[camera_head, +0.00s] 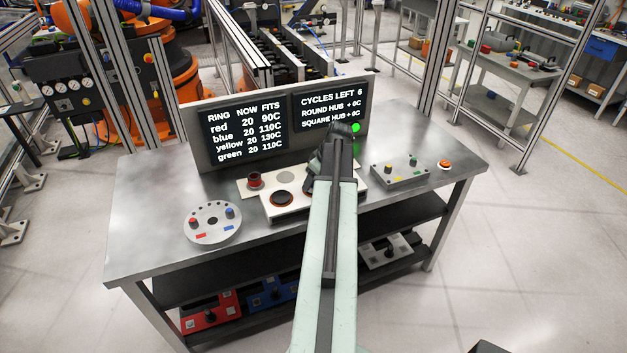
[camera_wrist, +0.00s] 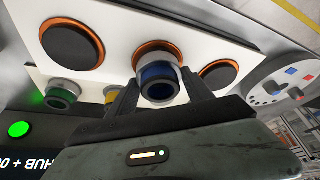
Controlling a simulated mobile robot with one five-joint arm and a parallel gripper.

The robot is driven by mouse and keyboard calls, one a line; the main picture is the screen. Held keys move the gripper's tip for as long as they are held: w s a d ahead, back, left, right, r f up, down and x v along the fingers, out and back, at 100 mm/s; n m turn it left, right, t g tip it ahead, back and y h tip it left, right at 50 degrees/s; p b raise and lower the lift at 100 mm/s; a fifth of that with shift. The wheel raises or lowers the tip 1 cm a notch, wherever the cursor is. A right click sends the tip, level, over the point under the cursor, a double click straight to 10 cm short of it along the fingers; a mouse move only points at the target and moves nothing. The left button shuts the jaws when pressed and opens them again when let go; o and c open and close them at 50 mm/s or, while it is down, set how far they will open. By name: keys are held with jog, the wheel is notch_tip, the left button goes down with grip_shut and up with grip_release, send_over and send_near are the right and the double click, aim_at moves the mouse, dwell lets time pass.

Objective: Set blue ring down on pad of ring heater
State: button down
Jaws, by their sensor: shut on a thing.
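My gripper (camera_wrist: 159,88) is shut on the blue ring (camera_wrist: 158,81), with one finger on each side of it. The ring heater (camera_head: 272,213) is a pale plate on the bench, and it also shows in the wrist view (camera_wrist: 115,32). In the wrist view the blue ring overlaps an orange-rimmed pad (camera_wrist: 150,47) of the heater. I cannot tell whether the ring touches this pad or is just above it. Two other dark pads (camera_wrist: 72,45) (camera_wrist: 220,75) show bare beside it. In the head view my arm hides the blue ring.
In the wrist view a green ring (camera_wrist: 60,94) and a yellow ring (camera_wrist: 112,95) stand near the gripper; a finger partly covers the yellow one. A red ring (camera_head: 254,180) stands left of my arm. A screen (camera_head: 242,133) rises behind; a round disc (camera_head: 212,223) lies left.

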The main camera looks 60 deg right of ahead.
jog(key=shift+c, duration=1.6)
grip_release()
jog(key=p+v, duration=0.7)
jog(key=shift+r, duration=0.2)
jog(key=shift+s+r, duration=0.25)
jog(key=shift+r, duration=0.05)
jog(key=shift+f, duration=0.1)
